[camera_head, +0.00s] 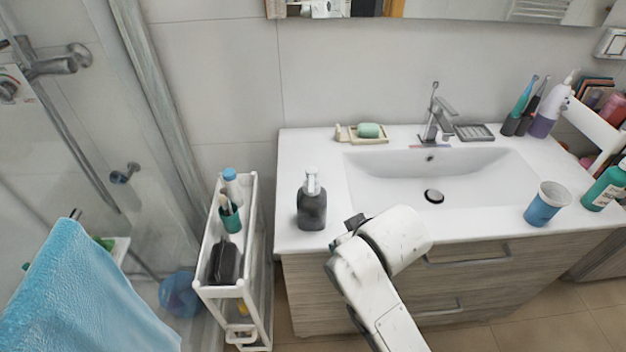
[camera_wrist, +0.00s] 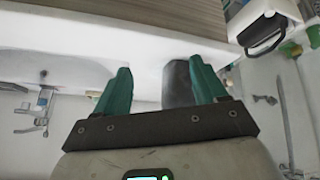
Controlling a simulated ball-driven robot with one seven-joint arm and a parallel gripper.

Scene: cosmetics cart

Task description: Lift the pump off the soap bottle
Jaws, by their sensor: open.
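The soap bottle (camera_head: 311,210) is dark grey and stands upright at the left end of the white washbasin counter. Its white pump (camera_head: 312,182) sits on top of the bottle. In the wrist view the grey bottle (camera_wrist: 178,88) shows beyond the fingers, close to the right one; I cannot make out the pump there. My gripper (camera_wrist: 160,70) has two teal fingers spread apart with nothing held between them. In the head view only a dark bit of my gripper (camera_head: 352,221) shows, just right of the bottle; my own arm hides the rest.
The basin (camera_head: 450,175) and tap (camera_head: 436,120) are to the right. A soap dish (camera_head: 368,139) with green soap stands behind. A blue cup (camera_head: 546,204) is at the far right. A white cart (camera_head: 252,215) with a teal cup stands left of the counter. The counter around the bottle is clear.

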